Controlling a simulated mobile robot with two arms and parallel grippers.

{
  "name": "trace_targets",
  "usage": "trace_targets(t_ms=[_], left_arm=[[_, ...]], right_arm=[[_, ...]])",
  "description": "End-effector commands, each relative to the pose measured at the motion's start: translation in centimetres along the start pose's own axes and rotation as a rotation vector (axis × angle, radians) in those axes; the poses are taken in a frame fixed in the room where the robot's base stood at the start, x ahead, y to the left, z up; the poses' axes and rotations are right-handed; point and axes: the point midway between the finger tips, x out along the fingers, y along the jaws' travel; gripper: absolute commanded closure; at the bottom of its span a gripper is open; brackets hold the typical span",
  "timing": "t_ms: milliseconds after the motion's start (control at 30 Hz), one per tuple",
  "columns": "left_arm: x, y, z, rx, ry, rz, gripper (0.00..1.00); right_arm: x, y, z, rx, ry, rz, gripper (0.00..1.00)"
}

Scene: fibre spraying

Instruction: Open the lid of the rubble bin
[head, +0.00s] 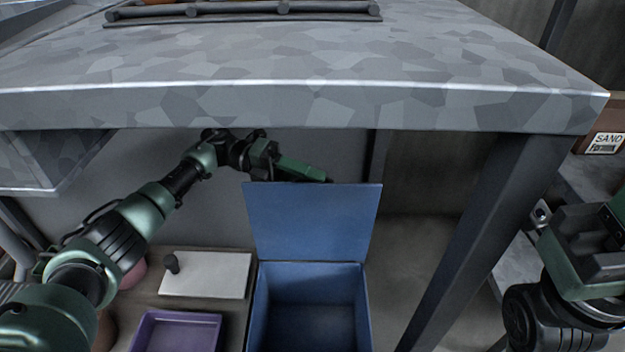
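The rubble bin (366,312) is a blue box standing under the table, and its inside shows empty as far as I can see. Its blue lid (312,222) stands upright at the back edge of the bin, so the bin is open. My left gripper (310,174) is just behind the top edge of the lid, reaching in under the table. Its fingertips are partly hidden by the lid, and I cannot tell whether they touch it. My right gripper (600,235) is at the right edge, partly cut off, away from the bin.
The grey patterned metal table (300,105) spans above the bin, with a dark leg (470,240) to the bin's right. Left of the bin lie a white board (210,275) with a dark knob and a purple tray (180,318). A brown sand box (600,140) stands at the right.

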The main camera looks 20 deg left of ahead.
Motion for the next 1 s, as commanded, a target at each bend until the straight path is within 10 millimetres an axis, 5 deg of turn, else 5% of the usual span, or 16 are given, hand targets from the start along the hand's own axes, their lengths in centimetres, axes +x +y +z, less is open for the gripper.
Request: trace_targets(t_ms=[500, 1000], left_arm=[[-7.1, 0.0, 0.0, -0.002, -0.001, 0.002, 0.68], [-7.5, 0.0, -0.1, -0.001, 0.0, 0.0, 0.68]], right_arm=[[-0.8, 0.2, 0.5, 0.005, -0.042, 0.015, 0.64], [-0.8, 0.1, 0.5, 0.004, -0.04, 0.008, 0.64]])
